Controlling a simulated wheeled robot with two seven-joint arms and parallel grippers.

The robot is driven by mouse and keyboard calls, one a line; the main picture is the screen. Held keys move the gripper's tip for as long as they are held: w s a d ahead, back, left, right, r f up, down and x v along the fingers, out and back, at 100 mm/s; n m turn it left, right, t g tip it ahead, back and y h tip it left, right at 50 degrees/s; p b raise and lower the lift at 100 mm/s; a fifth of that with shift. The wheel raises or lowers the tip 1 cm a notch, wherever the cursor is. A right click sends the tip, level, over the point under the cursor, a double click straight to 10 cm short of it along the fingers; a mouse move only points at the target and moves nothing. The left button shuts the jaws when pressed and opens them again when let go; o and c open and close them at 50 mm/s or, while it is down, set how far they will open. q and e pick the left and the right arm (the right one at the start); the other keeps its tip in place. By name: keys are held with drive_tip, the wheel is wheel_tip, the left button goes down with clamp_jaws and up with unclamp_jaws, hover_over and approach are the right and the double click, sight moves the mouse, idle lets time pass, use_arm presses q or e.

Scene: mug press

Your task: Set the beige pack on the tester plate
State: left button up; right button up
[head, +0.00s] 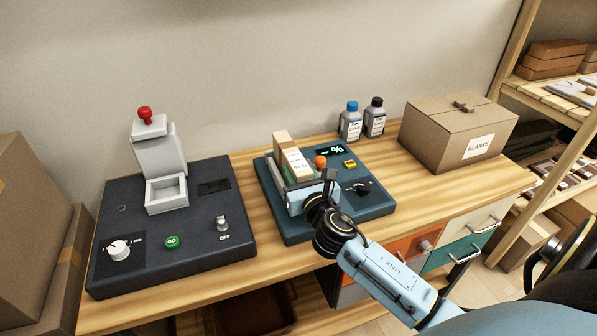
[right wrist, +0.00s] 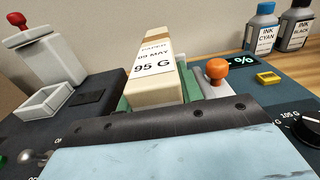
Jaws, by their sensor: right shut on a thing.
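My right gripper (head: 297,172) is shut on the pack, low down. The gripper hides the pack's foot and most of the tester plate, so I cannot tell whether the pack touches the plate. Green surfaces show beside the pack in the right wrist view. My left gripper is not in view.
The tester has an orange ball lever (head: 320,161), a % display (head: 330,150), a yellow button (head: 350,163) and a black knob (head: 363,188). A dark press (head: 215,240) stands left. Two ink bottles (head: 350,125) and a BLANKS carton (head: 455,140) stand right. Bare wood lies between.

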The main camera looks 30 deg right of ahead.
drive_tip(key=shift+f+b, duration=0.5)
drive_tip(key=shift+f, duration=0.1)
drive_tip(key=o, duration=0.9)
drive_tip(key=shift+o, duration=0.2)
drive_tip(key=shift+s, duration=0.1)
drive_tip(key=shift+p+v, duration=0.45)
drive_tip(key=shift+v, duration=4.95)
